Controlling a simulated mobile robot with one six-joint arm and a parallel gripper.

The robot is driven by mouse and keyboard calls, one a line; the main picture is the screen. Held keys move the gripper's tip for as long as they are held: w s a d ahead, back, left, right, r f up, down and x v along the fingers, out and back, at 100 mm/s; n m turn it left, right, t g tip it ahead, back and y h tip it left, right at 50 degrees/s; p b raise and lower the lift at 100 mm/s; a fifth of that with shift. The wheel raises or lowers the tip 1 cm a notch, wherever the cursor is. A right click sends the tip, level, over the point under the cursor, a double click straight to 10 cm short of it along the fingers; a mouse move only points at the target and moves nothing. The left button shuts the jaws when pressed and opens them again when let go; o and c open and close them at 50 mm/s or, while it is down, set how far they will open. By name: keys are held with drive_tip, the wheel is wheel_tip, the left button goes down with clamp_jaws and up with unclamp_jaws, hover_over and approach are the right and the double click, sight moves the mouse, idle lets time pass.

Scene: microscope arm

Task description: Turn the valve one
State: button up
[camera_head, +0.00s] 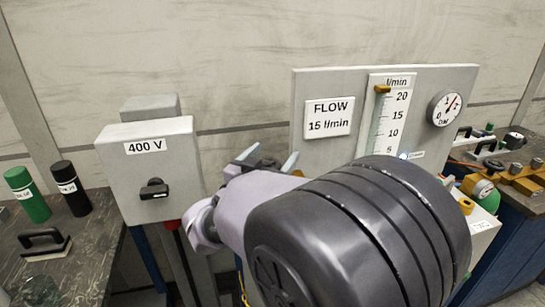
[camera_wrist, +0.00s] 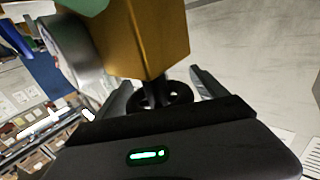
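In the wrist view a black spoked handwheel (camera_wrist: 178,94), likely the valve, sits on a dark stem below a brass block (camera_wrist: 150,40). My gripper (camera_wrist: 162,92) has its two fingers apart, one on each side of the wheel. I cannot tell whether either finger touches it. The wheel is hidden there, behind my arm. The panel carries a "FLOW 15 l/min" sign (camera_head: 329,117), an l/min scale (camera_head: 390,120) and a dial gauge (camera_head: 445,108).
A grey "400 V" box (camera_head: 150,170) with a black rotary switch (camera_head: 154,188) stands left of my arm. A green cylinder (camera_head: 27,194) and a black cylinder (camera_head: 71,188) stand on the left bench. Brass fittings (camera_head: 525,178) crowd the right bench.

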drive_tip(key=shift+s, duration=0.1)
drive_tip(key=p+v, duration=0.3)
drive_tip(key=v, duration=1.4)
drive_tip(key=shift+p, duration=0.35)
drive_tip(key=shift+s+a, duration=0.1)
drive_tip(key=shift+a, duration=0.05)
drive_tip(key=w+d+r+g+y, duration=0.35)
drive_tip(key=d+r+y, duration=0.2)
drive_tip(key=y, duration=0.45)
drive_tip(key=s+d+f+g, duration=0.3)
drive_tip(key=s+d, duration=0.3)
drive_tip(key=s, duration=0.4)
drive_tip(key=s+d+f+g+h, duration=0.1)
drive_tip(key=s+d+f+g, duration=0.3)
drive_tip(key=s, duration=0.7)
wheel_tip(320, 180, down, 3)
drive_tip(key=d, duration=0.3)
drive_tip(key=shift+r, duration=0.15)
